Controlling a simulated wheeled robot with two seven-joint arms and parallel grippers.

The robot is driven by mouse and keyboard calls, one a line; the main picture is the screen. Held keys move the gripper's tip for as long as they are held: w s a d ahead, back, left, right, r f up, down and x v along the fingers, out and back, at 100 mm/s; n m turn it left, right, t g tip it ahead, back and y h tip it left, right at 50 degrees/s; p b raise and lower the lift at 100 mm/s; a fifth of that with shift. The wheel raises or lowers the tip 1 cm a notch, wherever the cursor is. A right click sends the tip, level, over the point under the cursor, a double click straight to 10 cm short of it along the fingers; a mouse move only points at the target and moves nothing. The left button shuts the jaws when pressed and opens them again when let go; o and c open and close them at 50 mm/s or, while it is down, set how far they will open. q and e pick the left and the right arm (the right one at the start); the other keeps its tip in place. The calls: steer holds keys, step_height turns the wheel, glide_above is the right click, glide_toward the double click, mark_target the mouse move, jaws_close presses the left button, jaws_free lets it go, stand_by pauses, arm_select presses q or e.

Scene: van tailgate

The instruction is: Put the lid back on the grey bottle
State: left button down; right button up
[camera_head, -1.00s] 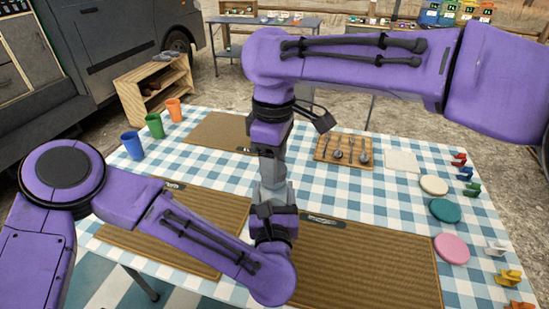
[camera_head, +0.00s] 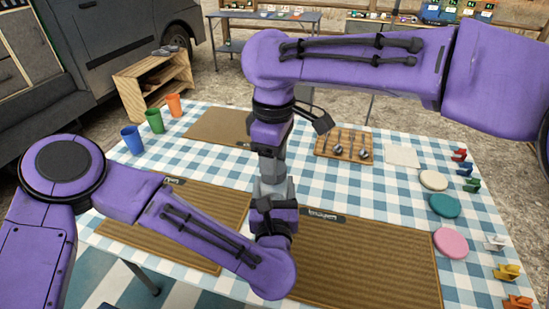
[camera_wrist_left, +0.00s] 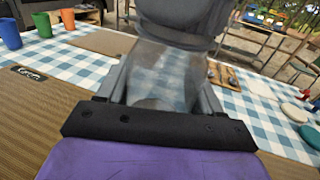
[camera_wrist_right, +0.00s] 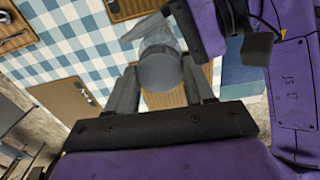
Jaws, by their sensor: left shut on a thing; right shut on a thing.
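The grey bottle (camera_head: 271,188) is upright above the table in the middle of the head view. My left gripper (camera_head: 270,203) is shut on its body. In the left wrist view the see-through bottle body (camera_wrist_left: 160,80) stands between the fingers. My right gripper (camera_head: 272,167) is above it, pointing down, shut on the grey lid (camera_wrist_right: 160,70). The lid is in line over the bottle top in the right wrist view. Lid and bottle look close together. The fingers and arms hide the joint, so I cannot tell whether the lid is seated.
Brown mats (camera_head: 365,262) lie on the checked tablecloth (camera_head: 300,180) below the arms. Blue, green and orange cups (camera_head: 153,121) stand at the left. A wooden tray with spoons (camera_head: 328,151) is at the back. Round plates (camera_head: 445,206) and small coloured pieces line the right.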

steer(key=m, duration=1.5)
steer(key=shift+a, duration=0.1)
steer(key=m, duration=0.5)
steer(key=o, duration=1)
